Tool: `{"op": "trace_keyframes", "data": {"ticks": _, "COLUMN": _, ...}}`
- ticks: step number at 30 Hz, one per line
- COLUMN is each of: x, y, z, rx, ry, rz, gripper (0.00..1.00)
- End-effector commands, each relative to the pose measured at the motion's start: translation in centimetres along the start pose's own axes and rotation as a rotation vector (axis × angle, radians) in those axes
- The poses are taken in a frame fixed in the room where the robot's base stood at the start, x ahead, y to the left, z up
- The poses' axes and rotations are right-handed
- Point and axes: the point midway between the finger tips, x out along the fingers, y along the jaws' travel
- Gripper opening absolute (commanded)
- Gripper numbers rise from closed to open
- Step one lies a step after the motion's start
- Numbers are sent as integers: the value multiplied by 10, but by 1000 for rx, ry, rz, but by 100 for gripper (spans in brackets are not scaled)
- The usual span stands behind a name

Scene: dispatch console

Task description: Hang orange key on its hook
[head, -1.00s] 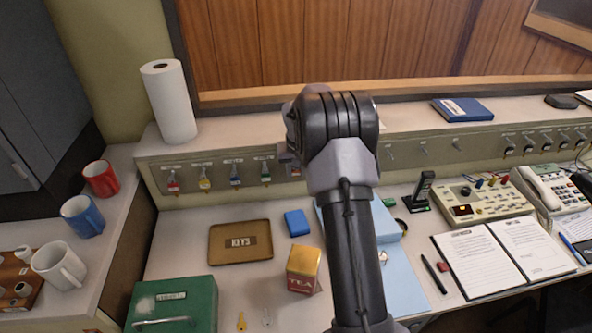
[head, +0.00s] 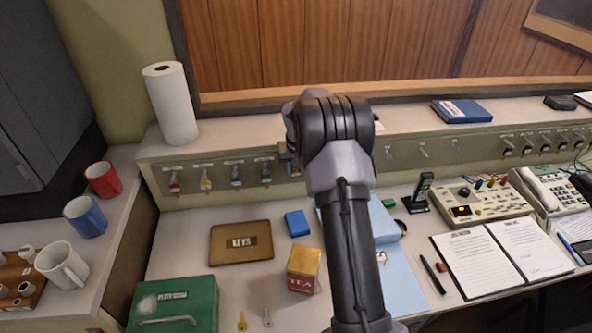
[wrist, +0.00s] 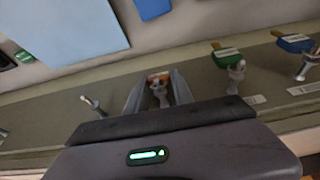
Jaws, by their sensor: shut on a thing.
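In the wrist view my gripper (wrist: 158,92) is shut on the orange key (wrist: 158,76), of which only a small orange part shows between the fingers. A pale hook (wrist: 159,93) shows between the fingers, right by the key. I cannot tell whether the key's ring is around the hook. The green key (wrist: 228,56) hangs on the adjacent hook to the right in that view, with the blue key (wrist: 295,43) beyond it.
Red (head: 174,184) and yellow (head: 206,181) keys also hang on the rail (head: 320,160). An empty hook (wrist: 92,102) is on the other side of my gripper. Below are a tray (head: 225,252), a tea tin (head: 303,270) and a green box (head: 190,295).

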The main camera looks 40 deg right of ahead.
Motion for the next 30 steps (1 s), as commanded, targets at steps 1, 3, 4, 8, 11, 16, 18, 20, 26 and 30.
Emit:
{"op": "trace_keyframes", "data": {"ticks": 1, "x": -2, "y": 0, "z": -5, "rx": -3, "ry": 12, "rz": 1, "gripper": 0}}
{"op": "trace_keyframes", "data": {"ticks": 3, "x": -2, "y": 0, "z": -5, "rx": -4, "ry": 12, "rz": 1, "gripper": 0}}
{"op": "trace_keyframes", "data": {"ticks": 4, "x": -2, "y": 0, "z": -5, "rx": -4, "ry": 12, "rz": 1, "gripper": 0}}
{"op": "trace_keyframes", "data": {"ticks": 8, "x": -1, "y": 0, "z": -4, "rx": -3, "ry": 10, "rz": 1, "gripper": 44}}
{"op": "trace_keyframes", "data": {"ticks": 11, "x": -1, "y": 0, "z": -3, "rx": -3, "ry": 8, "rz": 1, "gripper": 53}}
{"op": "trace_keyframes", "data": {"ticks": 16, "x": 0, "y": 0, "z": -2, "rx": -2, "ry": 4, "rz": 1, "gripper": 53}}
{"op": "trace_keyframes", "data": {"ticks": 18, "x": 0, "y": 0, "z": -2, "rx": -2, "ry": 4, "rz": 1, "gripper": 53}}
{"op": "trace_keyframes", "data": {"ticks": 20, "x": 0, "y": 0, "z": -1, "rx": -1, "ry": 3, "rz": 1, "gripper": 53}}
{"op": "trace_keyframes", "data": {"ticks": 26, "x": -1, "y": 0, "z": -1, "rx": -1, "ry": 2, "rz": 0, "gripper": 53}}
{"op": "trace_keyframes", "data": {"ticks": 30, "x": -11, "y": 0, "z": -2, "rx": -1, "ry": 2, "rz": 0, "gripper": 53}}
